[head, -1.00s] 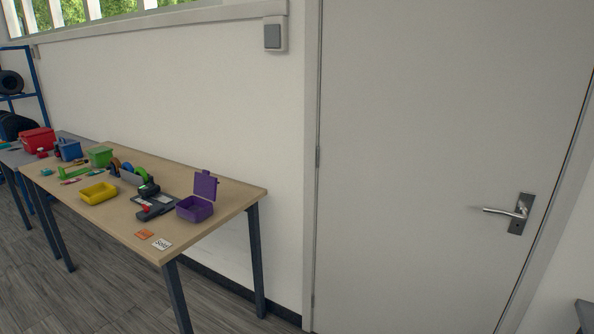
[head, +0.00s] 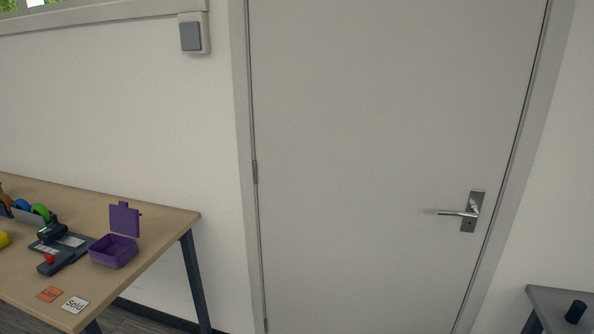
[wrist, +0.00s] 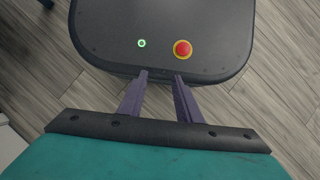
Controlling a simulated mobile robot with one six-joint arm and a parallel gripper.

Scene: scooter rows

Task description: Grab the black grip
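A small black cylinder (head: 575,312), which looks like the black grip, lies on a grey table (head: 556,298) at the lower right edge of the head view. Its far end is small and its details are hard to make out. My gripper (wrist: 161,77) shows in the wrist view with its two purple fingers apart and nothing between them. It is over my own dark base and far from the cylinder, which the wrist view does not show. The head view does not show my gripper.
A wooden table (head: 150,222) at left bears an open purple box (head: 114,251), a grey device (head: 62,250), an orange card (head: 49,294) and a "Sold" card (head: 75,305). A closed grey door (head: 380,130) with a lever handle (head: 465,212) stands between the tables.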

